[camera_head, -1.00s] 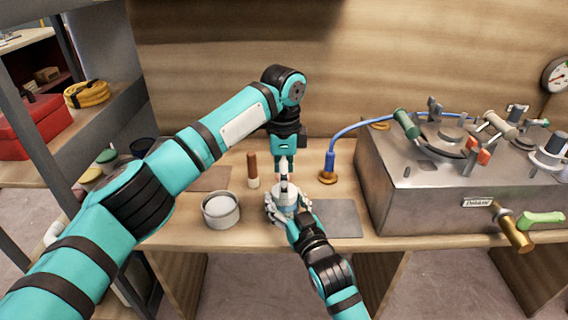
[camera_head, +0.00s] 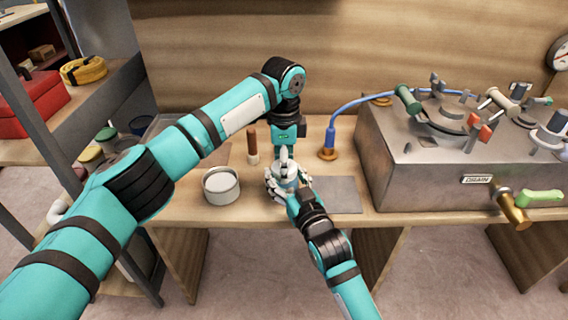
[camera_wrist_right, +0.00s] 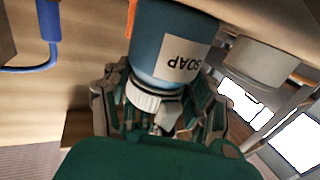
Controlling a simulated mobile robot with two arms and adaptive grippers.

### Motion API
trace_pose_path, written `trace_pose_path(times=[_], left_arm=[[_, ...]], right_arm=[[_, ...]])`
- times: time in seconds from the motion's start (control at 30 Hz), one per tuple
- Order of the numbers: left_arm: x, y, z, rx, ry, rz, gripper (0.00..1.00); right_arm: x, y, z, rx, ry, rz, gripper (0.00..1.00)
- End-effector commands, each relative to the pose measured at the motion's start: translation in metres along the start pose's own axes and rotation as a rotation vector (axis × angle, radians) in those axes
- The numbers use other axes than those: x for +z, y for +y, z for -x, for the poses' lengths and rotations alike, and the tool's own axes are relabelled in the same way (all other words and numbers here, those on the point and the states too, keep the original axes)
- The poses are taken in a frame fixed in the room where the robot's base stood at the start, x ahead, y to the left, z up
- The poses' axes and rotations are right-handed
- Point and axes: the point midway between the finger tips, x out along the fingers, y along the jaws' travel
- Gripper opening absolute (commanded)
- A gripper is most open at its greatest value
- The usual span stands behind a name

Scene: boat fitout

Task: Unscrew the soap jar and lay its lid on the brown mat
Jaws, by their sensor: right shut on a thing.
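The soap jar (camera_wrist_right: 172,45) is blue with a white SOAP label and a white ribbed lid (camera_wrist_right: 145,98); its label shows upside down in the right wrist view. The lid appears to sit on the jar. My right gripper (camera_head: 286,178) is shut around the jar at its lid end, over the worktop. My left gripper (camera_head: 284,154) points down from above, right over the jar; its fingertips blend with the jar and right gripper, so their opening is unclear. The brown mat (camera_head: 213,159) lies to the left, mostly hidden under my left arm.
A grey-white round pot (camera_head: 220,186) stands left of the jar. A brown-handled tool (camera_head: 252,145) stands behind it. A grey mat (camera_head: 337,194) lies to the right. A blue hose fitting (camera_head: 329,140) and a large metal unit (camera_head: 430,170) bound the right side.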

Motion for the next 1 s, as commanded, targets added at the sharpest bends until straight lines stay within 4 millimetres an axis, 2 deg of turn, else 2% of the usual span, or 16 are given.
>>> trace_pose_path(times=[0.2,0.53,0.87,0.9,1.0], left_arm=[[-0.0003,0.0000,-0.0002,0.000,0.001,0.057,0.16],[-0.0002,-0.0001,0.0001,0.000,0.002,0.544,0.16],[0.0013,-0.0015,0.0008,-0.005,0.002,0.601,0.16],[0.0014,-0.0017,0.0008,-0.005,0.002,0.600,0.56],[0.0014,-0.0015,0.0008,-0.005,0.001,0.600,0.69]], right_arm=[[0.0013,-0.0003,0.0001,0.000,-0.003,0.000,0.00],[0.0013,-0.0007,0.0003,-0.001,-0.002,0.002,0.00],[0.0012,-0.0012,0.0005,-0.002,-0.002,0.001,0.00],[0.0012,-0.0013,0.0006,-0.002,-0.002,0.001,0.00],[0.0013,-0.0012,0.0006,-0.002,-0.002,0.001,0.00]])
